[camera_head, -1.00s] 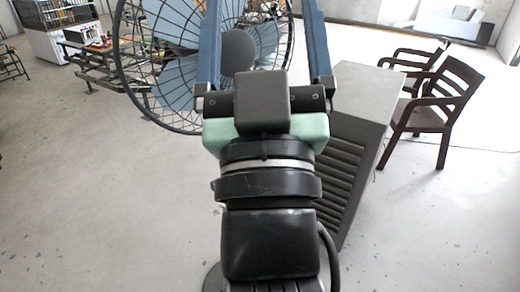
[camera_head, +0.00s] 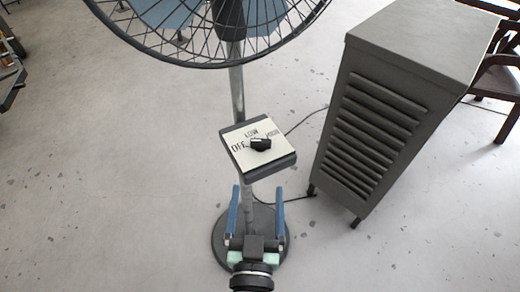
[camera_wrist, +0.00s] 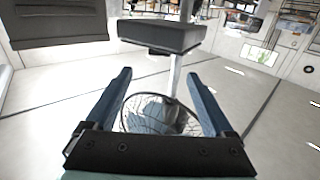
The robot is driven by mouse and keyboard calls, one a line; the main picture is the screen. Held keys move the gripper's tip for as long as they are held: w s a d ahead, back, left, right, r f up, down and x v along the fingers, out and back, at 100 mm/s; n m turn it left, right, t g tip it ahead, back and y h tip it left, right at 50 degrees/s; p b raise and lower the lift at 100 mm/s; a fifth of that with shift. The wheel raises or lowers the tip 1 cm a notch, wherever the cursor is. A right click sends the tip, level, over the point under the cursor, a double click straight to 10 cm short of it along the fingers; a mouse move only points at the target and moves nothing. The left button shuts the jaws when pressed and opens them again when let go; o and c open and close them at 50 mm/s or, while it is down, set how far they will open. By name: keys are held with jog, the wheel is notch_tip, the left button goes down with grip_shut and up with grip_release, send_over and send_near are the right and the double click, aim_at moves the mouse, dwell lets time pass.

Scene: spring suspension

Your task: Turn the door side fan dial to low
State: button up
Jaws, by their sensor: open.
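The fan dial (camera_head: 261,144) is a black knob on a pale panel marked OFF, LOW and what looks like HIGH. The panel tops a dark control box (camera_head: 279,165) on the fan's pole. The knob lies aslant; I cannot tell which label it points at. The fan's cage (camera_head: 205,62) is above, cut by the top edge. My gripper (camera_head: 258,190) is open and empty, below the box in the picture, in front of the pole and apart from the dial. In the wrist view, the box (camera_wrist: 160,37) is beyond my open fingers (camera_wrist: 159,73); the dial is not visible there.
A grey louvred cabinet (camera_head: 385,110) stands right of the fan, with a dark wooden chair (camera_head: 500,70) behind it. A black cable (camera_head: 305,120) runs between fan and cabinet. The fan's round base (camera_head: 222,243) is on the floor.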

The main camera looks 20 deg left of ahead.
aim_at(260, 146)
jog(key=p+x, duration=0.2)
jog(key=x, duration=0.9)
jog(key=shift+w, duration=0.2)
jog(key=shift+p, duration=0.3)
jog(key=c, duration=1.4)
